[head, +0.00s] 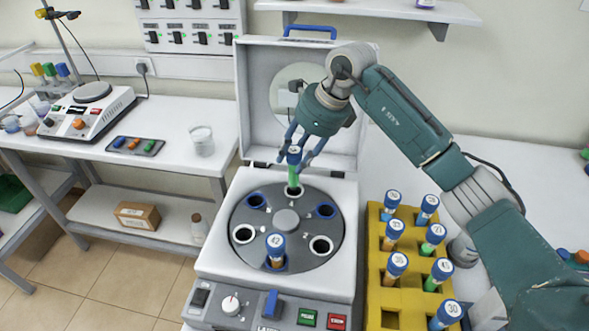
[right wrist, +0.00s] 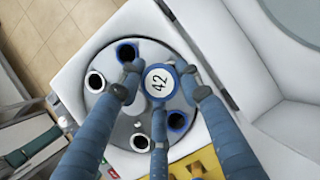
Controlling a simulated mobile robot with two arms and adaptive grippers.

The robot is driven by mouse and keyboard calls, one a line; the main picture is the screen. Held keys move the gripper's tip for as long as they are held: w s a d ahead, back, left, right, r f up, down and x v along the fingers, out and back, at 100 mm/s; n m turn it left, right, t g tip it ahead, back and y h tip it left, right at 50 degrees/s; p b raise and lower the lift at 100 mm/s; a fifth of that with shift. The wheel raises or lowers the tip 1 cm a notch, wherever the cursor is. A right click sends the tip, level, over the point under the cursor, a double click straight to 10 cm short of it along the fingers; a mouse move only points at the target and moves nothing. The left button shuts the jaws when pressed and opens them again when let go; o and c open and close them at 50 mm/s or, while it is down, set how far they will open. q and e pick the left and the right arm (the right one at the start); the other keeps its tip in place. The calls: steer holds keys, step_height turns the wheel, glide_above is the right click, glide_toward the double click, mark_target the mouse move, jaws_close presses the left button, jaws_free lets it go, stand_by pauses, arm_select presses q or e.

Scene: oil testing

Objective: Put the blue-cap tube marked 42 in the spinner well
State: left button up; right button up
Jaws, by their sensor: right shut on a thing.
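My right gripper (head: 295,158) is shut on a blue-cap tube (head: 293,178) with green contents. In the right wrist view the fingers surround its cap, marked 42 (right wrist: 158,82). The tube is upright at the back, white-ringed well of the spinner (head: 286,217); its lower end meets the well, but I cannot tell how deep it sits. Another blue-cap tube (head: 276,245) with brown contents stands in the front, blue-ringed well; its cap also appears to read 42. The other wells look empty. My left gripper is not in view.
The spinner's lid (head: 255,100) stands open behind the rotor. A yellow rack (head: 378,270) with several blue-cap tubes stands at the right, close to the spinner. A side bench (head: 190,165) at the left holds a hot plate (head: 88,112) and a beaker (head: 202,140).

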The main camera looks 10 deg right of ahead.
mark_target(295, 175)
step_height(295, 175, down, 2)
steer(key=shift+f, duration=0.2)
step_height(295, 175, down, 3)
steer(key=shift+f+p, duration=0.1)
steer(key=shift+p, duration=0.6)
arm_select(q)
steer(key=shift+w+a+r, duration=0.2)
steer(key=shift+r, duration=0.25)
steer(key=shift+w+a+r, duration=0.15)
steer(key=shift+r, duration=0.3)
arm_select(e)
steer(key=shift+f, duration=0.2)
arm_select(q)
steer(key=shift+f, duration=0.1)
arm_select(e)
steer(key=shift+f, duration=0.1)
steer(key=o, duration=0.8)
steer(key=shift+f, duration=0.1)
steer(key=o, duration=0.5)
